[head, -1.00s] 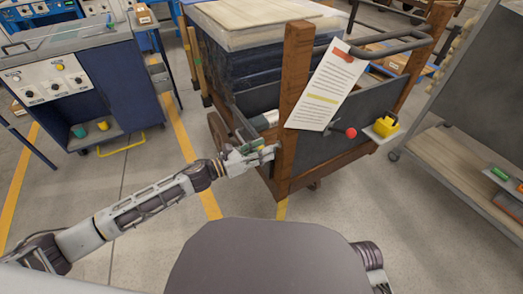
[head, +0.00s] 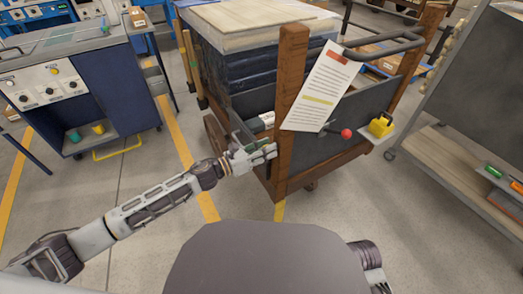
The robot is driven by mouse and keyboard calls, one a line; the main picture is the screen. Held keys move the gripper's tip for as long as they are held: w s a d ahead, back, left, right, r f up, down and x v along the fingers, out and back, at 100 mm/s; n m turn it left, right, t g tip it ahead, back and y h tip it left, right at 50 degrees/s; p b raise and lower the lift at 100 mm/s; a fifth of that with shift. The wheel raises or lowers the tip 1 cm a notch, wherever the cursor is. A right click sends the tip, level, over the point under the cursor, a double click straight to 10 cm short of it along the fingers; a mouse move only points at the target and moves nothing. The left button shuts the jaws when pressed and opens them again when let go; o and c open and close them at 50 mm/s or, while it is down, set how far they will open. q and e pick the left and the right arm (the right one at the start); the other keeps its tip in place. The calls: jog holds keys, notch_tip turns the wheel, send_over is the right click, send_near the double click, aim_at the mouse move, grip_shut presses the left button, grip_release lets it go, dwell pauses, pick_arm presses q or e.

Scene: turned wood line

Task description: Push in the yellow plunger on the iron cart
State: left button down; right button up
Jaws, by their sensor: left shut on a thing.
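The cart (head: 335,150) has wooden corner posts and a dark metal panel. A yellow block-like part (head: 380,125) sits on a small grey bracket at the panel's right; I cannot tell whether it is the plunger. A lever with a red ball knob (head: 346,133) sticks out to its left. My left gripper (head: 268,153) is at the cart's near left corner post, well left of the yellow part. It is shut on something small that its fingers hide. My right gripper is out of view.
A paper sheet (head: 318,88) hangs on the corner post and covers part of the panel. A blue control cabinet (head: 120,90) stands at left. A grey shelf rack (head: 470,100) stands close on the right. Floor in front of the cart is clear.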

pick_arm(q)
jog(key=c, duration=1.5)
grip_release()
jog(key=shift+w+r, duration=0.1)
jog(key=o, duration=0.4)
jog(key=shift+w+d, duration=0.1)
jog(key=shift+d, duration=0.15)
jog(key=shift+v, duration=6.05)
